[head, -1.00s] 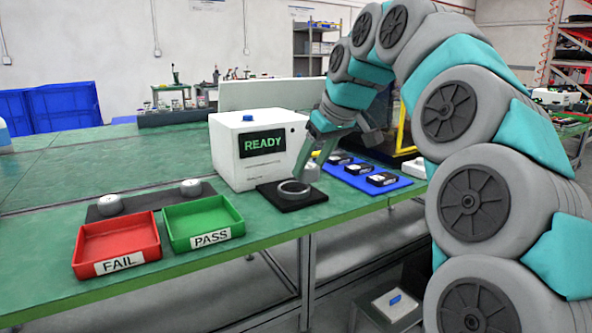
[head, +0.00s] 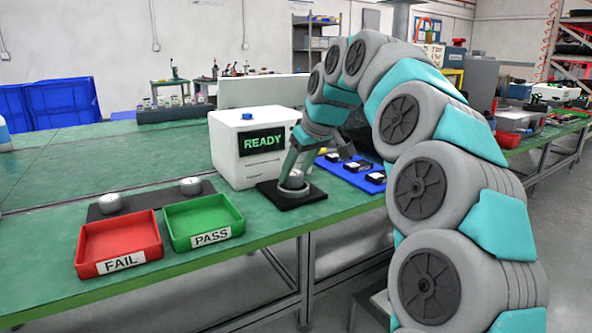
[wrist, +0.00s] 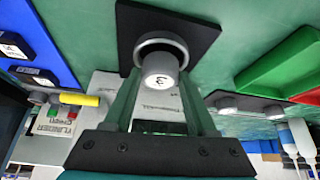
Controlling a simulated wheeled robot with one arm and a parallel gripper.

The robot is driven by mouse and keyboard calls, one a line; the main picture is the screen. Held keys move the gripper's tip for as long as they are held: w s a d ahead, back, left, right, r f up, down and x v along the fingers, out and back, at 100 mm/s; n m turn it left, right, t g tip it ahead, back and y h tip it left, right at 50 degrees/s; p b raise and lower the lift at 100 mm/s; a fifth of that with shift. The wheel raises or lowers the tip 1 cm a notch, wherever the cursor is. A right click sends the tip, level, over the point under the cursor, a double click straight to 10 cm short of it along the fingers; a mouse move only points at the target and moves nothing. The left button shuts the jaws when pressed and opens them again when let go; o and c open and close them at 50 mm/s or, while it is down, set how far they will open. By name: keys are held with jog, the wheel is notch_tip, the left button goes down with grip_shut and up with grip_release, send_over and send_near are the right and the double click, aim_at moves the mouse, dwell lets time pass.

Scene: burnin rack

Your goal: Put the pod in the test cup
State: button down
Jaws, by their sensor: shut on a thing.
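The pod (head: 295,180), a pale round puck, is held at the test cup. In the wrist view the pod (wrist: 160,78) shows a label with a "3" on its end. The test cup (head: 281,189) is a grey ring on a black square plate; its ring also shows in the wrist view (wrist: 160,40). My gripper (head: 294,176) is shut on the pod, with one finger on each side in the wrist view (wrist: 160,82). The pod overlaps the ring's opening; I cannot tell how deep it sits, as it hides part of the ring.
The white tester box (head: 250,163) reading READY stands right behind the cup plate. A blue mat (head: 365,181) with several black devices lies to the right. The red FAIL tray (head: 118,262), green PASS tray (head: 207,238) and a dark mat (head: 150,200) with two pucks are left.

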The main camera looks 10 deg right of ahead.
jog(key=shift+f, duration=0.2)
jog(key=shift+f, duration=0.35)
jog(key=shift+f+b, duration=0.15)
jog(key=shift+b, duration=0.15)
jog(key=shift+c, duration=1.1)
grip_release()
jog(key=v, duration=1.1)
jog(key=shift+w+a+r, duration=0.15)
jog(key=shift+w+r, duration=0.05)
jog(key=shift+w, duration=0.05)
jog(key=shift+v, duration=1)
jog(key=shift+s, duration=0.1)
jog(key=shift+f, duration=0.1)
